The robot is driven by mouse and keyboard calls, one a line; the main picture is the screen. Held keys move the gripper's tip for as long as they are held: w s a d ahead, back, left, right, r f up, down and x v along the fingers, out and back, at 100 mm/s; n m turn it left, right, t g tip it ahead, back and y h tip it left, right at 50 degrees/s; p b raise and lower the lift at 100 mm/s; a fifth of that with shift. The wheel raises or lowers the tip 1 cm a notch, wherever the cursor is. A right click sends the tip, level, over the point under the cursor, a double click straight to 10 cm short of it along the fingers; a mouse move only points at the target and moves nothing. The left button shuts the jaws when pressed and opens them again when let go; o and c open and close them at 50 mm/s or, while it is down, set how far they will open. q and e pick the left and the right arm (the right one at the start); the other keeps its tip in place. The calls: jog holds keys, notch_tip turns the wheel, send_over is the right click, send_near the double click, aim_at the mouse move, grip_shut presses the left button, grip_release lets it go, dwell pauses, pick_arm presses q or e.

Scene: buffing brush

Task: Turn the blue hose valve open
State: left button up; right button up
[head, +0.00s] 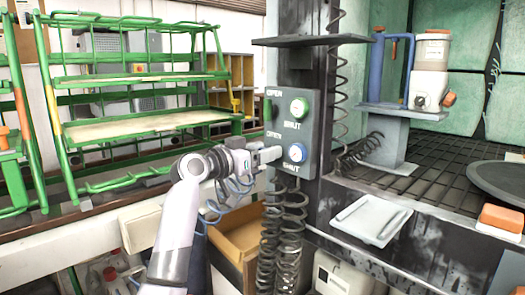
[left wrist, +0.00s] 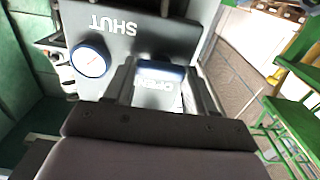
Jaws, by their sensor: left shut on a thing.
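The grey valve panel (head: 310,130) stands upright on a dark post and carries OPEN and SHUT lettering. A blue-rimmed gauge (head: 297,152) sits low on it; it also shows in the left wrist view (left wrist: 90,62). My left gripper (head: 270,155) is at the panel's lower left, beside this gauge. In the left wrist view the gripper (left wrist: 160,80) is shut on the blue hose valve (left wrist: 162,71), which lies between the two fingers. The fingers hide most of the valve in the head view, so its exact angle is hard to tell. My right gripper is out of view.
A green-rimmed gauge (head: 299,106) sits above the blue one. Coiled black hoses (head: 283,235) hang below the panel. Green racks (head: 140,85) stand at the left. A ledge with a pale tray (head: 371,219) is at the right, and an open wooden drawer (head: 237,240) is below.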

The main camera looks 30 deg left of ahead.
pick_arm(q)
jog(key=shift+r, duration=0.1)
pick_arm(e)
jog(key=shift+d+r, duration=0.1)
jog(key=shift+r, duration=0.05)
pick_arm(q)
jog(key=n+p, duration=0.5)
jog(key=n, duration=0.1)
jog(key=n+p, duration=0.5)
jog(key=p, duration=0.1)
jog(key=n+p, duration=0.5)
jog(key=n, duration=0.1)
jog(key=shift+a+f+n, duration=0.2)
jog(key=shift+f+n, duration=0.1)
jog(key=shift+f, duration=0.05)
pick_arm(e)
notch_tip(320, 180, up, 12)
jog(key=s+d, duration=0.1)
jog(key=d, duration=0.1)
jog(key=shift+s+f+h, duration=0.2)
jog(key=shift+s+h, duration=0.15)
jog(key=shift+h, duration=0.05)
pick_arm(q)
jog(key=shift+f, duration=0.1)
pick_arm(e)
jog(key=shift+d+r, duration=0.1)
